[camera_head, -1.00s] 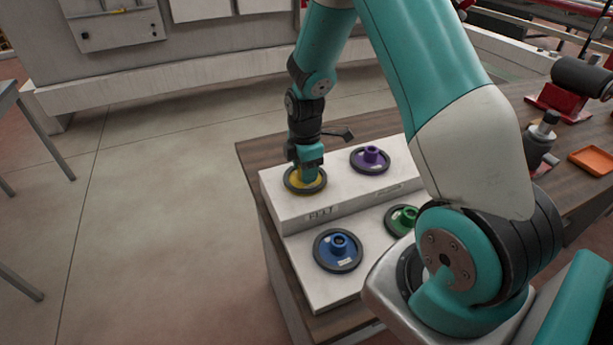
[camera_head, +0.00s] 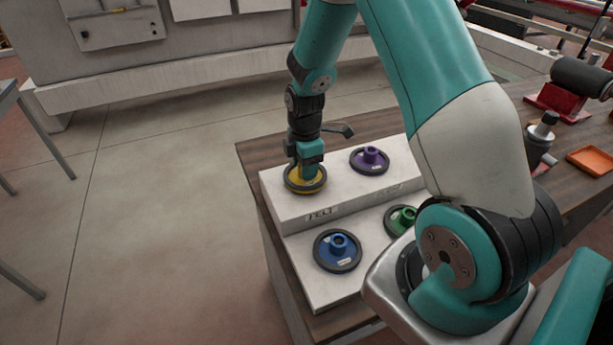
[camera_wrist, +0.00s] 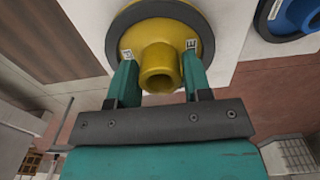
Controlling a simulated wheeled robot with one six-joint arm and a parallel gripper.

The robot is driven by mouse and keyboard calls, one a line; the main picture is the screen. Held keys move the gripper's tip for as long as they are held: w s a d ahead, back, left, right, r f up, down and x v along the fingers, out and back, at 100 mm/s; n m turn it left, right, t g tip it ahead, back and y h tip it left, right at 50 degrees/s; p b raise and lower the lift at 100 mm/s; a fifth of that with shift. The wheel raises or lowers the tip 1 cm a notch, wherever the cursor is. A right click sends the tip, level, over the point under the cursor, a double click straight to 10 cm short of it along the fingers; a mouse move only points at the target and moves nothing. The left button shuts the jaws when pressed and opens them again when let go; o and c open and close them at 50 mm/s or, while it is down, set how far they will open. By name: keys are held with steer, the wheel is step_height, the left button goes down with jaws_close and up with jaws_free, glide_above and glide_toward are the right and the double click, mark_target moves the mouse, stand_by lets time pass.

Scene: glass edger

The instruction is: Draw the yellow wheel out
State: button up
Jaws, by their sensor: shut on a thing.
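The yellow wheel (camera_head: 293,185), with a dark rim, is at the left end of the upper step of a white stepped rack (camera_head: 345,208). It also fills the top of the wrist view (camera_wrist: 160,30), with its hub between my two teal fingers. My gripper (camera_head: 309,174) points down from above and is shut on the yellow wheel's hub; it also shows in the wrist view (camera_wrist: 158,82). The wheel looks at or just above the step surface; any gap beneath it is hard to tell.
A purple wheel (camera_head: 370,160) is on the upper step to the right. A blue wheel (camera_head: 338,250) and a green wheel (camera_head: 402,219) are on the lower step. An orange tray (camera_head: 592,160) and a bottle (camera_head: 541,135) stand on the wooden table at right. Floor left of the table is clear.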

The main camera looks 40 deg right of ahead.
steer(key=shift+r+p, duration=2.3)
steer(key=shift+r, duration=0.65)
step_height(320, 180, up, 4)
steer(key=p, duration=0.3)
